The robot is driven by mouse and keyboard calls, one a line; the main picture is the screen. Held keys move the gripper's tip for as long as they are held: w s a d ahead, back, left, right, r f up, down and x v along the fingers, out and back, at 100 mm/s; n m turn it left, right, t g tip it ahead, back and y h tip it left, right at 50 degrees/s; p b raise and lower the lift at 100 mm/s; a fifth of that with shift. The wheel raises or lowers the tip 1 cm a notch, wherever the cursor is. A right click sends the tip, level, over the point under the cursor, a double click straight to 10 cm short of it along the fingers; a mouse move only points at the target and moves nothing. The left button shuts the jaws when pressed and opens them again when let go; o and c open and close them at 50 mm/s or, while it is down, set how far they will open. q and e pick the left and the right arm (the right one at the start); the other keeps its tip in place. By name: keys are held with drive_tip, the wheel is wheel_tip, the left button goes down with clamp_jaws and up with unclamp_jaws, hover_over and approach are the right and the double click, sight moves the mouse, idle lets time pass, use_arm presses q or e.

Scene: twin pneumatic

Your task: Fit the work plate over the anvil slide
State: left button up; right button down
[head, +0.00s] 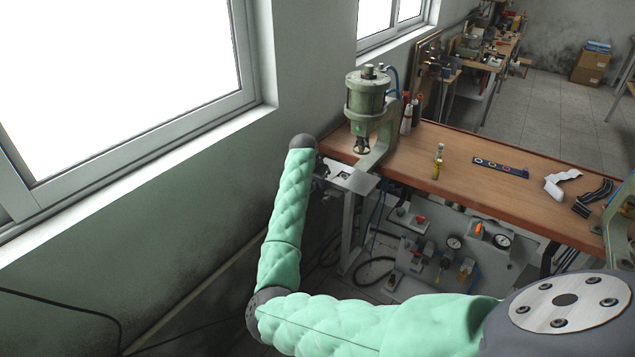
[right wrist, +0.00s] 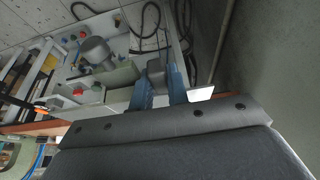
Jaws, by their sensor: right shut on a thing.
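The work plate (head: 352,180) is a flat, light grey metal plate at the left front corner of the bench, below and in front of the left press (head: 369,105). My right gripper (head: 323,172) is shut on the plate's left side, and my green padded arm partly hides it. In the right wrist view the blue fingers (right wrist: 160,88) show, with a pale piece of the plate (right wrist: 201,93) beside them. The anvil slide cannot be made out; whether the plate touches it or sits over it cannot be told. My left gripper is in neither view.
A grey panel with gauges (head: 440,255) hangs below the front edge. A wall with windows stands close on the left.

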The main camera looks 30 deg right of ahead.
drive_tip(key=shift+f, duration=0.2)
idle(0.5)
drive_tip(key=c, duration=1.3)
unclamp_jaws()
drive_tip(key=shift+f, duration=0.15)
